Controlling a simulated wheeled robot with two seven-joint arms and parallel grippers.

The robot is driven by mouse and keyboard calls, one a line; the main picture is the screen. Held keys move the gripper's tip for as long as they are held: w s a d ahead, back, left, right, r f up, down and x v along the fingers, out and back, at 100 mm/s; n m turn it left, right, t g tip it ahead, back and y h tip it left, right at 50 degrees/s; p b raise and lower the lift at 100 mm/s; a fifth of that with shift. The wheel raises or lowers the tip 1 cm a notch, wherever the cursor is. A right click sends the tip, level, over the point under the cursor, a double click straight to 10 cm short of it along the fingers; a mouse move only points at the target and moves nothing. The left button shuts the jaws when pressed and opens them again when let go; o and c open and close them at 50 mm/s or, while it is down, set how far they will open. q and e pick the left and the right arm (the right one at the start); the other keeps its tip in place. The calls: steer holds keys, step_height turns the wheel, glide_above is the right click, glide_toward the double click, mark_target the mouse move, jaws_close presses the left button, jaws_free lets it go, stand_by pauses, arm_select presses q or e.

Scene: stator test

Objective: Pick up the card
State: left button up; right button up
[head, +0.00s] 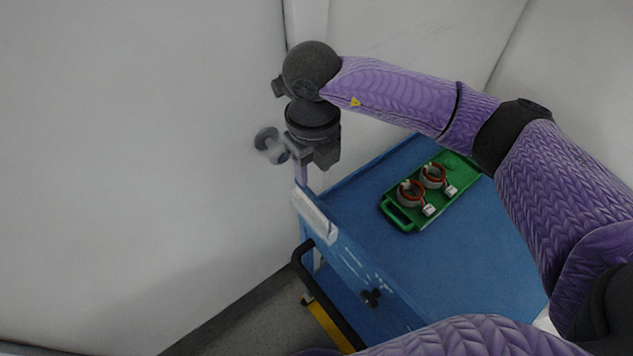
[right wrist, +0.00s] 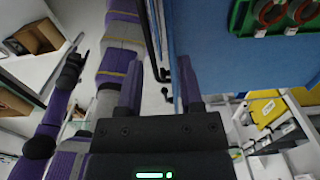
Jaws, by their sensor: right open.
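A white, card-like piece (head: 317,216) sits along the left top edge of the blue cart in the head view. I cannot tell whether it is loose or in a holder. My right gripper (head: 301,176) points down just above and behind its far end, apart from it. In the right wrist view the two fingers of my right gripper (right wrist: 159,75) are spread with nothing between them, beside the cart's edge. What seems to be my left gripper (right wrist: 74,68) shows small and dark at the left of the wrist view; its jaws are unclear.
The blue cart top (head: 440,270) is mostly clear. A green tray (head: 405,222) with two red-and-grey ring parts lies on it. A black handle (head: 305,260) juts from the cart's near left side. White walls stand close behind and left.

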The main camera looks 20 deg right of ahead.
mark_target(313, 200)
steer(key=f, duration=0.2)
steer(key=s+f, duration=0.1)
steer(key=f, duration=0.1)
steer(key=shift+a+f, duration=0.1)
steer(key=shift+f, duration=0.15)
step_height(313, 200, down, 4)
steer(key=shift+w+f+b, duration=0.15)
steer(key=shift+f+b, duration=0.1)
steer(key=shift+b, duration=0.05)
steer(key=shift+c, duration=0.3)
arm_select(q)
steer(key=shift+s+f, duration=0.3)
steer(key=shift+s, duration=0.45)
arm_select(e)
jaws_close()
